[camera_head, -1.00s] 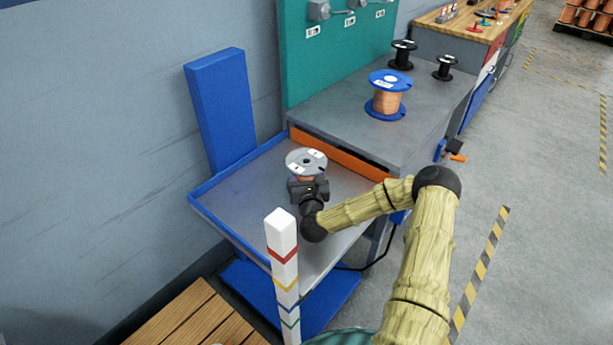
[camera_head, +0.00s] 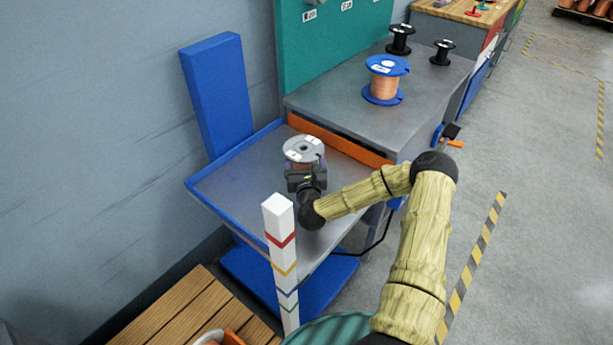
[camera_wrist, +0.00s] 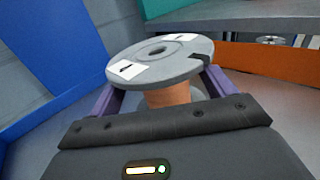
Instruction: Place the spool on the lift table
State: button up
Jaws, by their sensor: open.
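The spool has a grey top flange with white labels and copper-coloured winding. In the head view the spool (camera_head: 303,149) stands upright on the lift table (camera_head: 235,190), a grey top with a blue rim. The wrist view shows the spool (camera_wrist: 160,60) close up, with its winding between the two purple fingers. My gripper (camera_wrist: 165,92) is open, with a finger on either side of the winding below the top flange. The spool's lower flange is mostly hidden behind my gripper. Whether a finger touches the winding I cannot tell.
A grey bench (camera_head: 350,100) with an orange front strip adjoins the table's far side. It holds a blue-flanged copper spool (camera_head: 385,85) and two black spools. A white post (camera_head: 279,250) with coloured chevrons stands at the near edge. A blue column (camera_head: 217,95) rises behind.

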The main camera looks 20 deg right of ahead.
jog(key=s, duration=0.3)
jog(key=s+a, duration=0.1)
jog(key=s, duration=0.3)
jog(key=s+a, duration=0.1)
jog(key=s, duration=0.3)
jog(key=shift+a+p, duration=0.1)
jog(key=shift+p, duration=0.3)
jog(key=shift+s, duration=0.1)
